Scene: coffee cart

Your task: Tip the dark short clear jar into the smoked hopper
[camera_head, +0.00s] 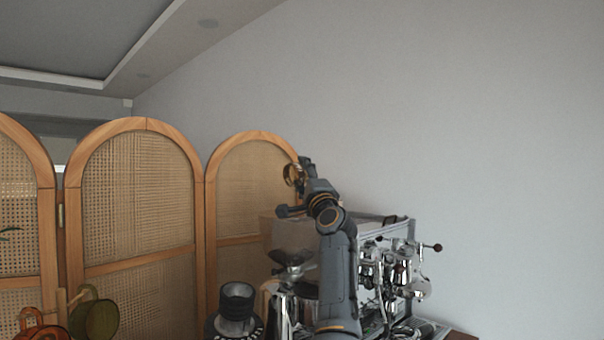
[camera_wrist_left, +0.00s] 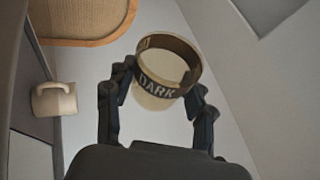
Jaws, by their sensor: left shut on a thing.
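My left gripper (camera_head: 299,172) is raised above the smoked hopper (camera_head: 284,238), with my arm in front of part of the hopper. It is shut on the short clear jar (camera_wrist_left: 166,88), whose dark band reads "DARK". In the left wrist view the fingers of the left gripper (camera_wrist_left: 164,82) hold the jar from both sides. The jar (camera_head: 290,175) shows small in the head view, with a brownish ring. It looks tilted, but I cannot tell how far or what is inside. The right gripper is not in view.
A chrome espresso machine (camera_head: 400,268) stands right of my arm. A dark ribbed cylinder (camera_head: 236,301) stands left of the hopper. A cane screen (camera_head: 138,205) stands behind. A white mug (camera_wrist_left: 54,99) shows in the wrist view.

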